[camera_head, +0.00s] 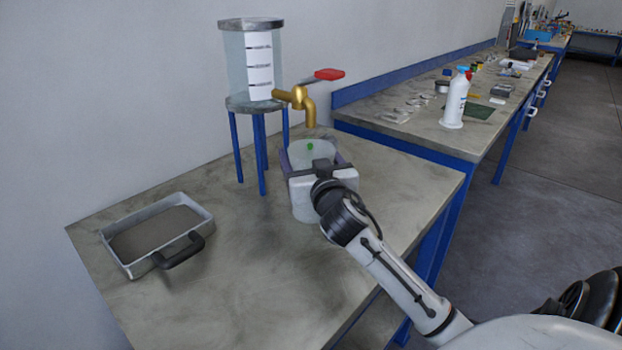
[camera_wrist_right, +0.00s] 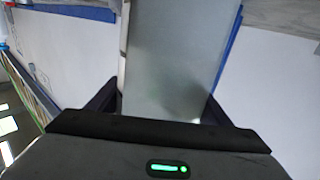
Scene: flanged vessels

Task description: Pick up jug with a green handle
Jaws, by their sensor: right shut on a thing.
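The jug (camera_head: 304,205) is a pale, translucent vessel on the near table, below and just in front of the brass tap (camera_head: 302,100). A small green spot (camera_head: 310,146) shows at its rim; most of any handle is hidden. My right gripper (camera_head: 312,160) reaches it from the front right, with its fingers on both sides of the body, shut on it. In the right wrist view the jug's frosted wall (camera_wrist_right: 172,60) fills the space between the dark fingers. The jug looks upright; I cannot tell whether its base touches the table. My left gripper is not in view.
A clear graduated tank (camera_head: 237,70) on blue legs stands behind the jug, with a red tap lever (camera_head: 329,74). A grey tray (camera_head: 127,262) with a black handle lies at the left. A white bottle (camera_head: 455,100) stands on the farther bench. The near table's front middle is clear.

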